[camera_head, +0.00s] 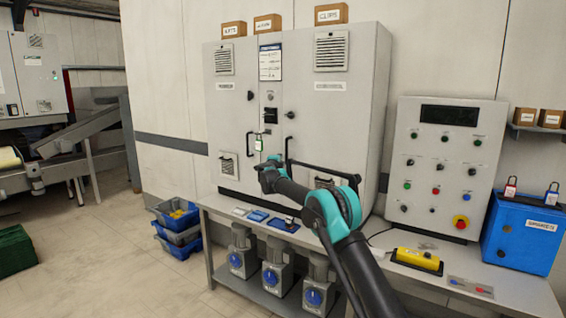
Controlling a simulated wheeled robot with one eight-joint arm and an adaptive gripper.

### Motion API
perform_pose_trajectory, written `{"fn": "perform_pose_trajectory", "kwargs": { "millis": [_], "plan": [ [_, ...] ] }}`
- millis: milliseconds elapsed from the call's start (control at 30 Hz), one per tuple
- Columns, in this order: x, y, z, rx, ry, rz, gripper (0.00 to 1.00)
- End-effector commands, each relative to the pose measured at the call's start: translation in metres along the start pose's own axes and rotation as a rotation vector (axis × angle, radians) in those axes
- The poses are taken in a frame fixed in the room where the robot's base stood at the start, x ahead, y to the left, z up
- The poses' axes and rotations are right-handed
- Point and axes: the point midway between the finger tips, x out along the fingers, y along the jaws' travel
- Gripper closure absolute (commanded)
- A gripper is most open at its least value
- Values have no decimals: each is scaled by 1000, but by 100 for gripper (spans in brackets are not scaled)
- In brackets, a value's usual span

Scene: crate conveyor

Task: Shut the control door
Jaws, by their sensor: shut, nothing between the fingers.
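A grey control cabinet (330,115) stands on the bench, with a left door (228,115), a narrow middle panel (270,85) and a wide right door (345,120). Black handles show on the left door and at the left edge of the right door. No wide gap shows at the doors, but I cannot tell whether one is slightly ajar. My gripper (271,161) is shut and empty in front of the cabinet's lower middle. Contact is unclear, and my arm hides part of the lower right door.
A control box (448,150) with buttons stands right of the cabinet, beside a blue lockout box (522,235). A yellow pendant (417,259) lies on the bench front. Blue bins (178,222) stand on the floor at left. Small boxes sit on the cabinet top.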

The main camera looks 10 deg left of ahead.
Motion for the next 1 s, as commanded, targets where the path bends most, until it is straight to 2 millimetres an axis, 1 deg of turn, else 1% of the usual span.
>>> {"fn": "perform_pose_trajectory", "kwargs": {
  "millis": [33, 167, 400, 533, 667, 767, 867, 933, 1000],
  "plan": [
    [-9, -1, 5, 0, -3, 0, 100],
    [-27, 0, 13, 0, -5, 0, 100],
    [-66, 0, 29, 1, -5, 0, 100],
    [-82, 0, 34, 1, -5, 0, 100],
    [-90, -1, 37, 0, -5, 0, 100],
    [-92, -8, 29, -17, -19, -13, 100],
    [-92, -26, 10, -66, -61, -47, 100],
    [-95, -42, -9, -122, -107, -77, 100],
    [-103, -56, -30, -191, -162, -105, 100]
  ]
}}
